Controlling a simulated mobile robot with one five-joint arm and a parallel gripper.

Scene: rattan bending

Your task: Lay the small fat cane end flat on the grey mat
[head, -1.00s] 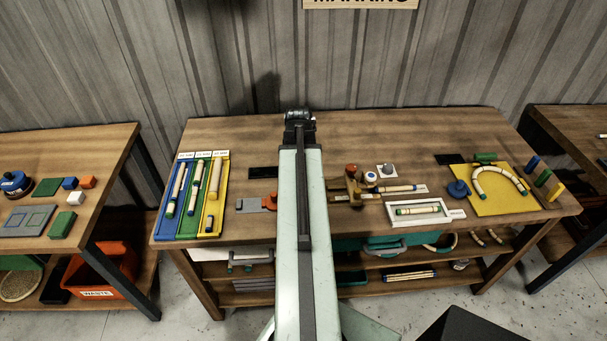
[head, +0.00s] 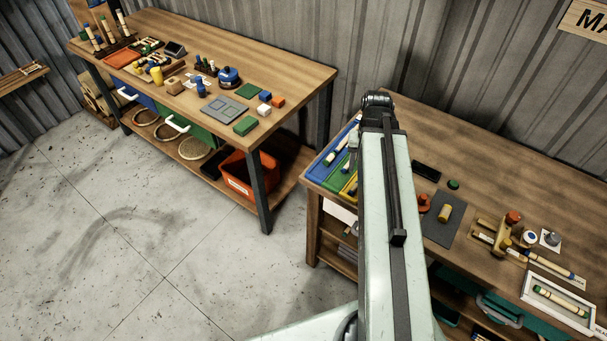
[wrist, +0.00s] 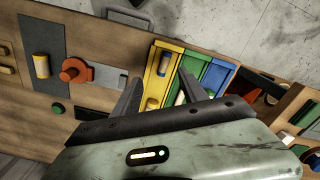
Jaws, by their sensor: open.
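The small fat cane end (wrist: 163,64), a short tan piece with a dark band, lies in the yellow channel of the tray (wrist: 166,49) in the wrist view. My gripper (wrist: 158,80) is open and empty, fingers spread to either side of that channel. The cane end shows beyond the fingertips, not held; the height gap cannot be told. In the head view my arm hides much of the tray and the gripper. The grey mat (head: 441,233) lies right of the arm, with a short yellow cylinder (head: 444,213) on it; the mat also shows in the wrist view (wrist: 42,91).
An orange-red fixture (head: 423,203) sits at the mat's edge, with a green disc (head: 453,184) and a black block (head: 427,170) behind. A wooden jig (head: 497,232) and white frame (head: 559,297) stand right. Blue and green channels adjoin the yellow one.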

